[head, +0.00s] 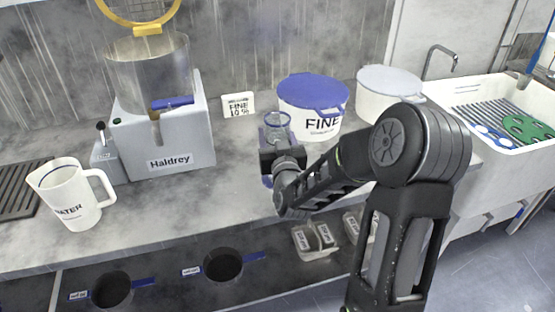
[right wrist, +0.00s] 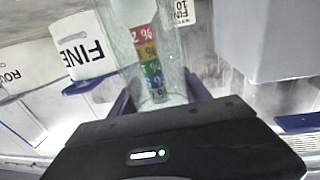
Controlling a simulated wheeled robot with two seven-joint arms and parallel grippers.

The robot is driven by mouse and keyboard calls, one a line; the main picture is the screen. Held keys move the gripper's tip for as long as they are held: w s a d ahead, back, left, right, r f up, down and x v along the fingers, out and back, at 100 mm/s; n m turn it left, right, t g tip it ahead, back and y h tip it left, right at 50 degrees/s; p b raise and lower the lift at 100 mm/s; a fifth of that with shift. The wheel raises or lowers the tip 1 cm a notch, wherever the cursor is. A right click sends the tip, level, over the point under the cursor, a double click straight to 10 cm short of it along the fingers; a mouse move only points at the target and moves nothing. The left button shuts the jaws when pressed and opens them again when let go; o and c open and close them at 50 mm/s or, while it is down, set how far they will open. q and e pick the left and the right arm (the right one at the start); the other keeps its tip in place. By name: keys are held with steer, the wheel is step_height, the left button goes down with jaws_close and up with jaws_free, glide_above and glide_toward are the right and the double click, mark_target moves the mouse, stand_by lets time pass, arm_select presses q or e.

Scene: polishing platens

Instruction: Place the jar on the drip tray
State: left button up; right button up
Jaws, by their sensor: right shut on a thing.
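The jar (head: 277,122) is clear glass with a blue rim in the head view. In the right wrist view the jar (right wrist: 148,50) shows a strip of coloured percent labels. My right gripper (head: 281,150) is shut on it and holds it in front of the FINE tub; the gripper hides its lower part in the head view. The gripper's fingers (right wrist: 155,100) sit on both sides of the jar in the wrist view. A dark ribbed tray (head: 22,188), which looks like the drip tray, lies at the left edge of the counter, far from the jar. My left gripper is not in view.
The grey Haldrey machine (head: 185,140) and a white WATER jug (head: 70,200) stand between the jar and the ribbed tray. The blue-lidded FINE tub (head: 312,118), a label card (head: 238,105) and a sink (head: 455,110) are nearby. The counter's front middle is clear.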

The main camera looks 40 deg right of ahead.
jaws_close()
step_height(320, 180, up, 10)
steer(key=shift+r, duration=0.1)
stand_by(0.6)
stand_by(0.5)
